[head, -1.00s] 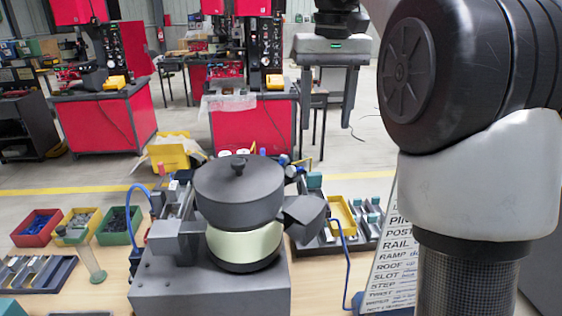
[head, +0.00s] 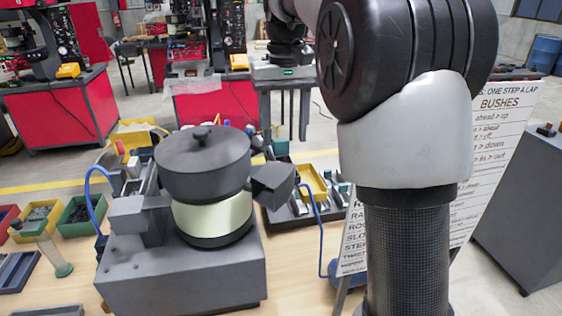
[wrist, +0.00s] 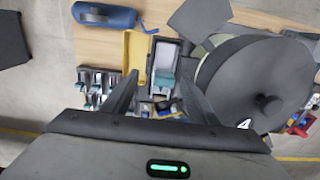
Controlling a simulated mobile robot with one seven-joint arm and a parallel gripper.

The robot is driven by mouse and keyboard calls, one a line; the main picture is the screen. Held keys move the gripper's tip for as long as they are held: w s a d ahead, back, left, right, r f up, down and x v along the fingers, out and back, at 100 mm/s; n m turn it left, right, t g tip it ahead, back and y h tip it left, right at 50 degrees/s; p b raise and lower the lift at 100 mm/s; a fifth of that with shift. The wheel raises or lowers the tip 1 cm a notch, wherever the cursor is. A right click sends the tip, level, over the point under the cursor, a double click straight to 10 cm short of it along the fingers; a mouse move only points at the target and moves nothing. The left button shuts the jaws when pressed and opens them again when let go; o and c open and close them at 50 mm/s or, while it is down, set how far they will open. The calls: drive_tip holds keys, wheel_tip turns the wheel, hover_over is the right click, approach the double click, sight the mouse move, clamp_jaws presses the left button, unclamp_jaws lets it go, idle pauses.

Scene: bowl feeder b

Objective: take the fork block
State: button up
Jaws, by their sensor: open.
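My gripper (head: 285,118) hangs above and behind the bowl feeder in the head view, fingers pointing down, open and empty. Several small grey and teal blocks (wrist: 98,84) sit in a dark tray left of the fingers. I cannot tell which piece is the fork block. The bowl feeder (head: 203,165), with a dark lidded bowl on a pale band, stands mid-table; its bowl also shows right of the fingers (wrist: 255,85).
A yellow bin (wrist: 134,52) lies beside the grey channel. A blue device (wrist: 103,14) with a cable is at the table edge. Green (head: 76,215) and red bins stand at left. A lettered board (head: 487,150) stands at right, partly behind my arm.

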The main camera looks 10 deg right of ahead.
sight(281, 139)
drive_tip(key=f, duration=0.5)
drive_tip(key=shift+w+a+f+b, duration=0.1)
drive_tip(key=shift+w+a+b, duration=0.15)
drive_tip(key=shift+a+b, duration=0.15)
drive_tip(key=c, duration=1.3)
